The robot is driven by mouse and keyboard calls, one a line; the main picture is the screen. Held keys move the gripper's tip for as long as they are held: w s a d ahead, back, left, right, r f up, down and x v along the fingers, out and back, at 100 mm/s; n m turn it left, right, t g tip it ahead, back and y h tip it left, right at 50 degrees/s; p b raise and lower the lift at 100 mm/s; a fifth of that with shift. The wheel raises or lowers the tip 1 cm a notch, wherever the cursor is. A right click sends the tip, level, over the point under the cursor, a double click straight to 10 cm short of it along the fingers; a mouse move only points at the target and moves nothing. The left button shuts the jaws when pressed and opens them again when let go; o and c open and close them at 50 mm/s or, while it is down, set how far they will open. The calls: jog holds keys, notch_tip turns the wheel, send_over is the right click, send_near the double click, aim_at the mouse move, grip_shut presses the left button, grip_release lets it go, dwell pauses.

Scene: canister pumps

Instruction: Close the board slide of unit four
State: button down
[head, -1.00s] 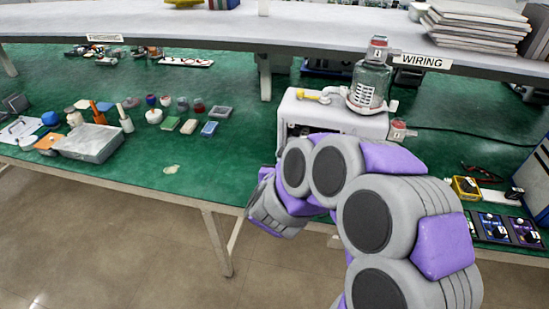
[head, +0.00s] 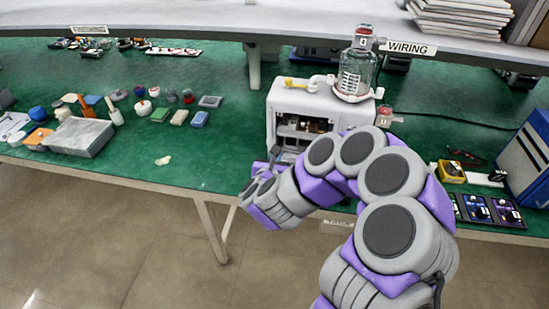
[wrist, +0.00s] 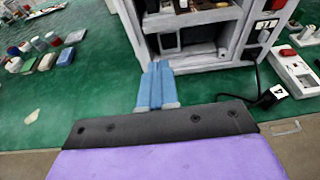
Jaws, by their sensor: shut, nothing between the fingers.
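The pump unit (head: 300,112) is a white box with a clear glass canister (head: 355,75) on top, standing on the green bench. Its front is open and shows inner shelves with parts; the lower front also shows in the wrist view (wrist: 190,55). I cannot tell which part is the board slide, or read a clear unit number. My gripper (head: 272,155) is in front of the unit's lower left front. In the wrist view its blue fingers (wrist: 157,85) are together and empty, pointing at the unit's lower left front edge. My arm hides part of the unit's lower right.
A grey tray (head: 80,138) and small jars and blocks lie on the bench to the left. A shelf with a WIRING label (head: 407,49) runs behind.

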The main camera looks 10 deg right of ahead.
jog(key=b, duration=0.1)
send_near(285, 135)
jog(key=f+x, duration=0.1)
jog(key=x, duration=0.4)
jog(key=shift+w+d+r, duration=0.2)
jog(key=shift+w, duration=0.5)
